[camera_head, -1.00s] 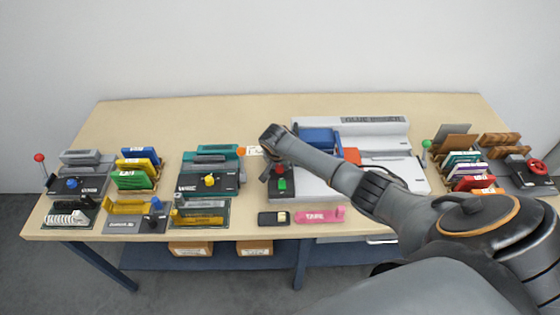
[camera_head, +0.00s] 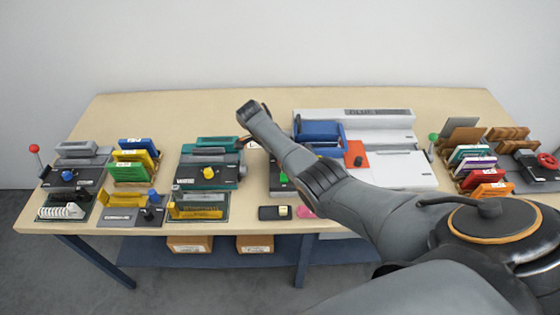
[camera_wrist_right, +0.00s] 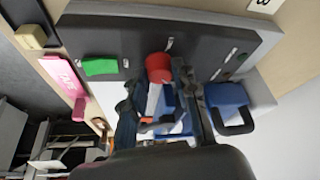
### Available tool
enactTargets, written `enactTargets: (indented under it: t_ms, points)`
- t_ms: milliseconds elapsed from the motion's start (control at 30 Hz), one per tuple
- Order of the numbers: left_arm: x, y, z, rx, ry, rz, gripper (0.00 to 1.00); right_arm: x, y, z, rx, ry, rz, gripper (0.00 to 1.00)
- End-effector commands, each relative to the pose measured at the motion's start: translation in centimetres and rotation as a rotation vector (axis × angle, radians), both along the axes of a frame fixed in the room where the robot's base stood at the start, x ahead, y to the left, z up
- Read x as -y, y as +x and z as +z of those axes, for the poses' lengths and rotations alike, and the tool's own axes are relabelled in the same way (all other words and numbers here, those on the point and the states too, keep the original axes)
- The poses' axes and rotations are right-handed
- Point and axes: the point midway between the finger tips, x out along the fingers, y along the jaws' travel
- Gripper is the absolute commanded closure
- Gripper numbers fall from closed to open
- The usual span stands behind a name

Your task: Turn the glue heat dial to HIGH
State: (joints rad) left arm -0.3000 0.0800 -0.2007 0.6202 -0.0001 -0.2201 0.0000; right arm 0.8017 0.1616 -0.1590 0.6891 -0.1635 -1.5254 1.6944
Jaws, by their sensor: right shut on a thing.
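The glue binder (camera_head: 400,135) is a white and grey machine right of centre, with a dark control panel (camera_wrist_right: 210,42) filling the upper part of the right wrist view. A red dial (camera_wrist_right: 158,66) stands on this panel beside a green switch (camera_wrist_right: 101,66). White marks surround the dial, but I cannot read its pointer or labels. My right gripper (camera_wrist_right: 160,88) is shut on the red dial. In the head view my right arm hides the dial and my fingertips. The green switch (camera_head: 283,178) partly shows there. My left gripper is not in view.
A blue clamp handle (camera_wrist_right: 228,102) and an orange block (camera_head: 356,150) with a dark knob are close by. A black-and-cream box (camera_head: 274,213) and pink tape piece (camera_wrist_right: 62,75) lie in front. Other machines and racks crowd both sides; the table's back strip (camera_head: 200,108) is clear.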

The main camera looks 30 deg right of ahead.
Motion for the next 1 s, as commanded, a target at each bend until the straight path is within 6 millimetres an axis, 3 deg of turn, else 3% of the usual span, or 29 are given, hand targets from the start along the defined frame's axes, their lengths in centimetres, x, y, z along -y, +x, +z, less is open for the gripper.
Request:
enactTargets:
  t_ms: [100, 500, 1000]
  points:
    - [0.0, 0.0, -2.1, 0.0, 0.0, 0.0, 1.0, 0.0, 0.2, -0.6, 0.002, 0.0, -0.109, 1.0]
    - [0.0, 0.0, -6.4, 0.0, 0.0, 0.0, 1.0, 0.2, 0.3, -0.4, 0.003, -0.002, -0.407, 1.0]
    - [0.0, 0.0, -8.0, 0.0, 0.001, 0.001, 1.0, 0.3, 0.3, 0.0, 0.0, -0.004, -0.532, 1.0]
